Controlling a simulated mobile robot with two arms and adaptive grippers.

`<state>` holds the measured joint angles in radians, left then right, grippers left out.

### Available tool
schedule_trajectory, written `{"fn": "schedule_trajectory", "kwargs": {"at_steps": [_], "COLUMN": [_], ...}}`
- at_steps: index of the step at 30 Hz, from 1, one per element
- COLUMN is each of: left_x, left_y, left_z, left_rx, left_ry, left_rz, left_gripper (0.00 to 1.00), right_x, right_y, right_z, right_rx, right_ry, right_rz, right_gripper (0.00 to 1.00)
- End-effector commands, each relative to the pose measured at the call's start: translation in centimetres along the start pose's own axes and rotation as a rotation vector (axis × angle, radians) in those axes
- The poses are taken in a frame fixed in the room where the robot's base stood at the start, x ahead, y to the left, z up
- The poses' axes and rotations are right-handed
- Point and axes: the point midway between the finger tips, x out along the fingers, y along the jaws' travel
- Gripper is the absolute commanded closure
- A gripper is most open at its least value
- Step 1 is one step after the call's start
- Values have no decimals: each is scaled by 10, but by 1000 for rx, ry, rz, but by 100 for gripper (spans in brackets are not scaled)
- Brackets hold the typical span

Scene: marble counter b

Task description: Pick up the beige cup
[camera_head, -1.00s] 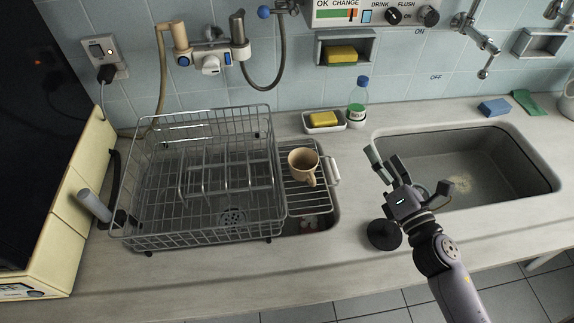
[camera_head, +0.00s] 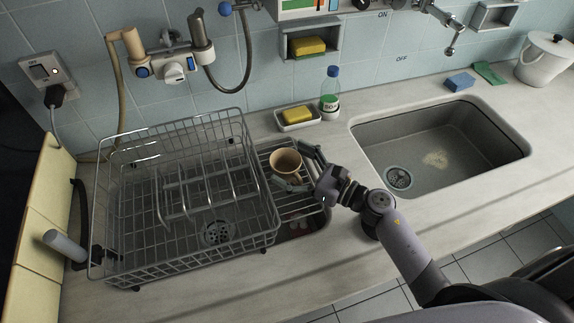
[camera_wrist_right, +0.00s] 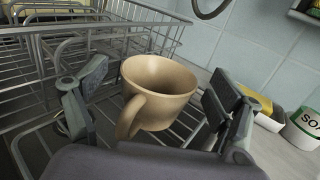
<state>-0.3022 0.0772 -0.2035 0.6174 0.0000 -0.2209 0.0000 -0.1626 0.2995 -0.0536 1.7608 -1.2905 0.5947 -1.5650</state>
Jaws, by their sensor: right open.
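The beige cup (camera_head: 286,162) stands upright on the small wire side shelf of the dish rack, at the rack's right. My right gripper (camera_head: 300,170) reaches in from the right, with its fingers on either side of the cup. In the right wrist view the cup (camera_wrist_right: 158,88) sits between the two spread fingers of the gripper (camera_wrist_right: 155,108), with its handle toward the palm. There is a visible gap on the right side of the cup; contact on the left is not clear. My left gripper is not in view.
The wire dish rack (camera_head: 130,262) stands just left of the cup. A soap dish with a yellow sponge (camera_head: 298,115) and a soap bottle (camera_head: 330,95) stand behind. The sink (camera_head: 440,150) is at the right. The counter in front is clear.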

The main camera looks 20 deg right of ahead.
Motion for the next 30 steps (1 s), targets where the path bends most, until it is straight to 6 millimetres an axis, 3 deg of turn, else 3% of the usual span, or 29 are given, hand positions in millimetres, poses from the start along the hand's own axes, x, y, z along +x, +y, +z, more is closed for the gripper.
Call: {"fn": "schedule_trajectory", "kwargs": {"at_steps": [9, 30], "left_x": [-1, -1], "left_y": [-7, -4], "left_z": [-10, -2], "left_rx": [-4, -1], "left_ry": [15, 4], "left_rz": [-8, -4], "left_gripper": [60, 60], "right_x": [5, 5], "right_y": [0, 0], "right_z": [-1, -1], "right_rx": [1, 1], "right_ry": [0, 0], "right_rz": [0, 0], "right_gripper": [15, 61]}}
